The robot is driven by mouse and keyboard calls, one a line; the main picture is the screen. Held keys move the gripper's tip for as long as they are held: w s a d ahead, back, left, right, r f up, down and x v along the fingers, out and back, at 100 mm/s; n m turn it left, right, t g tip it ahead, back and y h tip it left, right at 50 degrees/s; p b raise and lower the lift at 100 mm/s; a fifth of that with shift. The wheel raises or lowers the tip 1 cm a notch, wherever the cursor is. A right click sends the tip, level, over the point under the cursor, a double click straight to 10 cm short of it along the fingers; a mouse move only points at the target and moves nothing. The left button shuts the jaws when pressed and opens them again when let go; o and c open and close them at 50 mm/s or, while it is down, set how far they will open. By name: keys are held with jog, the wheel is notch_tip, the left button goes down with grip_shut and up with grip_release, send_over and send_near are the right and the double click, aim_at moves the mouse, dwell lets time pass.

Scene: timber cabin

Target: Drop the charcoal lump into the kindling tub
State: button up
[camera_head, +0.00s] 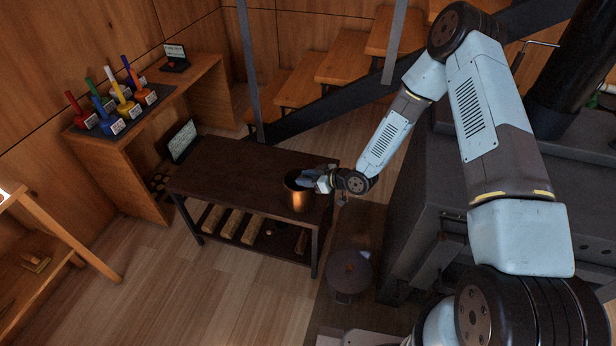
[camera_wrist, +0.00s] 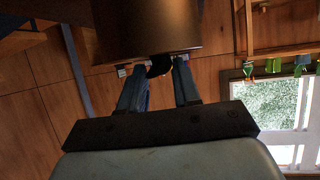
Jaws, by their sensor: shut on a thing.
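In the wrist view, my gripper's fingers (camera_wrist: 158,72) are shut on a small black charcoal lump (camera_wrist: 158,67). I cannot tell how far the lump is inside the rim. In the head view the lump is not distinct.
The dark table (camera_head: 238,172) has a lower shelf with several logs (camera_head: 230,224). A round dark container (camera_head: 349,270) stands on the floor in front. A dark stove-like body (camera_head: 430,215) is close on the right. Wooden stairs (camera_head: 345,68) rise behind.

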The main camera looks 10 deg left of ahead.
jog(key=o, duration=1.1)
jog(key=v, duration=1.3)
jog(key=shift+s+d+r, duration=0.1)
jog(key=shift+d+r, duration=0.05)
jog(key=shift+d, duration=0.15)
